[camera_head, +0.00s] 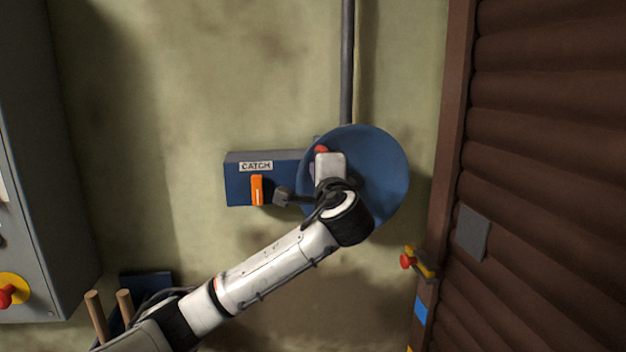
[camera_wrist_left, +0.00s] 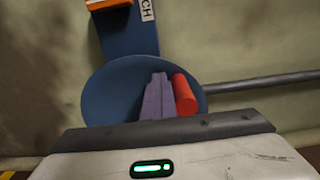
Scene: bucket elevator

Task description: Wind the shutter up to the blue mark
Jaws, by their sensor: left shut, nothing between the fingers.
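The blue crank wheel (camera_head: 385,165) is mounted on the wall, and it also shows in the left wrist view (camera_wrist_left: 105,95). Its red handle (camera_head: 321,149) peeks out above my left wrist; the handle (camera_wrist_left: 185,95) shows more fully in the wrist view. My left gripper (camera_wrist_left: 158,80) is shut and empty in front of the wheel, with its fingers close beside the handle; contact cannot be told. In the head view my arm hides its fingers and part of the wheel. The brown shutter (camera_head: 560,150) is at the right. The blue mark (camera_head: 421,309) is on its side frame.
A blue catch box (camera_head: 238,190) with an orange lever (camera_head: 257,190) stands left of the wheel. A yellow piece with a red knob (camera_head: 405,261) sits on the frame above the blue mark. A grey cabinet (camera_head: 35,200) is at left. A vertical pipe (camera_head: 347,60) rises above the wheel.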

